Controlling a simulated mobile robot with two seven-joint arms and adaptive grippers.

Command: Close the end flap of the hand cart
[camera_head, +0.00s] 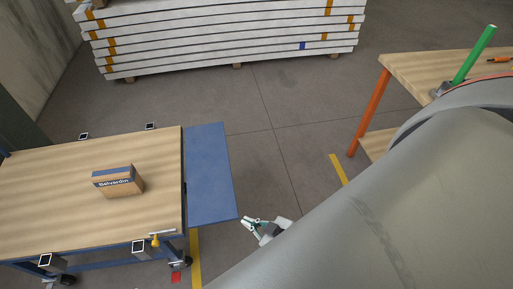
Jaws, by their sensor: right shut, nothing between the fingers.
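The hand cart (70,210) has a wooden deck on a blue frame and stands at the left. Its blue end flap (208,170) extends outward from the deck's right end and looks roughly level with it. A small yellow and metal piece (160,237) sits at the deck's near right corner. My right gripper (247,223) is shut and empty, just right of the flap's near outer corner; I cannot tell whether it touches. My left gripper is not in view.
A small cardboard box (120,184) stands on the deck. White stacked panels (225,40) lie at the back. A wooden workbench (425,68) with orange legs and a green upright rod (474,55) is at the right. The floor (285,140) beyond the flap is clear. My grey arm covers the lower right.

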